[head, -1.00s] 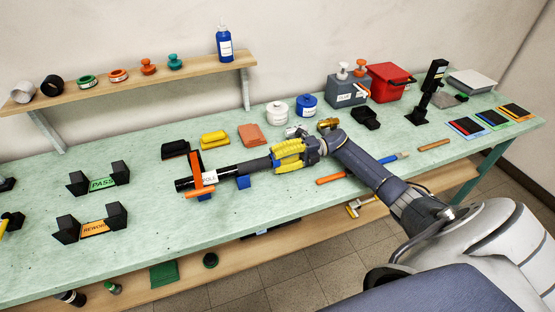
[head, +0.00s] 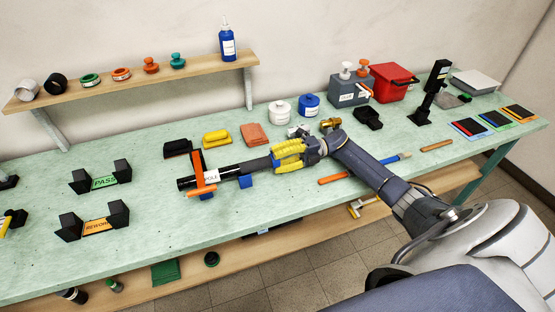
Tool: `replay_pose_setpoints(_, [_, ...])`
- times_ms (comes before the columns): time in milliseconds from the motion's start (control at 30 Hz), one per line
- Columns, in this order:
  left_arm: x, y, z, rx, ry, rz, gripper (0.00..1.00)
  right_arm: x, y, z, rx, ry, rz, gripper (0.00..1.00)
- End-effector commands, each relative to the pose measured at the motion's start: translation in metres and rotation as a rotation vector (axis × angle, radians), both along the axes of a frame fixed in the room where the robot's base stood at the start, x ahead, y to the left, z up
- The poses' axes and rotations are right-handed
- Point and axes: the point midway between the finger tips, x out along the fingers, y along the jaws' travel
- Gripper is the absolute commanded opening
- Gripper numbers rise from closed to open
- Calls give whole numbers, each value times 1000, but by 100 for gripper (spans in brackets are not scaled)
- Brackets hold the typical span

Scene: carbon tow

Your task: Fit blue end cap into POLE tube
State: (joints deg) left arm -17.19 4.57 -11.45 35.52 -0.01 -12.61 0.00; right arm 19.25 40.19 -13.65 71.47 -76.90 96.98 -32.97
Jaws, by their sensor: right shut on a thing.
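The black POLE tube (head: 228,174) lies across the bench on small blue supports, with a white POLE label and an orange clamp (head: 198,174) near its left end. My right gripper (head: 285,156), with yellow fingers, is at the tube's right end, roughly in line with it. It is shut, and its fingers hide what they hold. I cannot make out the blue end cap, nor whether anything sits inside the tube's right end. My left gripper is out of view.
The PASS stand (head: 121,172) and REWORK stand (head: 118,216) are at the left. Yellow (head: 215,138) and orange (head: 254,134) pads lie behind the tube. A white pot (head: 280,111), a blue pot (head: 309,105) and a red box (head: 394,82) stand behind my right arm.

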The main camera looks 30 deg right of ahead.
Motion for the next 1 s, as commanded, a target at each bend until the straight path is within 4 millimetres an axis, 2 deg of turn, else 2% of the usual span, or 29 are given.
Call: replay_pose_setpoints(1000, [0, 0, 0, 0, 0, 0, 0, 1, 6, 0, 0, 0, 0, 25])
